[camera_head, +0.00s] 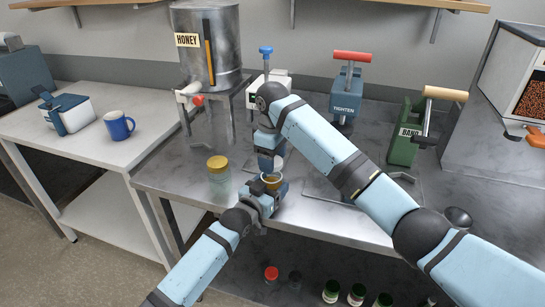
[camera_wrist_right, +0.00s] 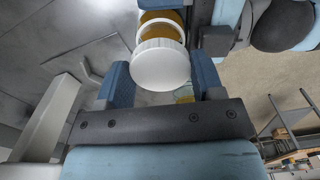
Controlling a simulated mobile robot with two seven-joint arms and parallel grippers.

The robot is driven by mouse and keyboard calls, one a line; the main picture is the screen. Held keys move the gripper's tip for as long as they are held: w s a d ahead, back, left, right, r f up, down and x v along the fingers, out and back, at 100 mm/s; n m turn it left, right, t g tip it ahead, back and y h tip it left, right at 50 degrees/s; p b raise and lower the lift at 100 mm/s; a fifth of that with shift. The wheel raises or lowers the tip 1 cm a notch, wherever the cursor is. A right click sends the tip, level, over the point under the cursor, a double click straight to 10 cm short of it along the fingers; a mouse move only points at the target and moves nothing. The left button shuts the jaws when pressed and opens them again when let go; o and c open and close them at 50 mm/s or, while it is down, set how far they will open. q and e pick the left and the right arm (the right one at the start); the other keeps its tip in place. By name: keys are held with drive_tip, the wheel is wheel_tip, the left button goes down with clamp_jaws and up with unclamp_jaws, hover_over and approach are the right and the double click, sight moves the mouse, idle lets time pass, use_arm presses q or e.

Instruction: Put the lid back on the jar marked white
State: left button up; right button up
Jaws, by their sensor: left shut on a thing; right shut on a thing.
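A jar (camera_head: 272,181) with amber contents is held by my left gripper (camera_head: 268,192), shut around it at the bench's front edge. In the right wrist view, amber shows inside the jar (camera_wrist_right: 160,22) beyond a white ridged lid (camera_wrist_right: 160,66). My right gripper (camera_wrist_right: 163,78) is shut on this lid, one blue finger on each side. In the head view my right gripper (camera_head: 270,163) is just above the jar and hides the lid. Whether lid and jar rim touch I cannot tell. No marking on the jar is readable.
A jar with a yellow lid (camera_head: 218,172) stands left of my grippers. Behind are the HONEY tank (camera_head: 208,50), the TIGHTEN press (camera_head: 346,92) and the green BAND press (camera_head: 404,135). A blue mug (camera_head: 118,126) is on the left table. Several jars sit below the bench.

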drive_tip(key=shift+f, duration=0.1)
drive_tip(key=shift+f, duration=0.75)
drive_tip(key=shift+f, duration=0.6)
use_arm(q)
drive_tip(key=c, duration=0.5)
drive_tip(key=shift+o, duration=0.2)
use_arm(e)
drive_tip(key=m, duration=0.3)
drive_tip(key=o, duration=0.9)
drive_tip(key=shift+s+a, duration=0.1)
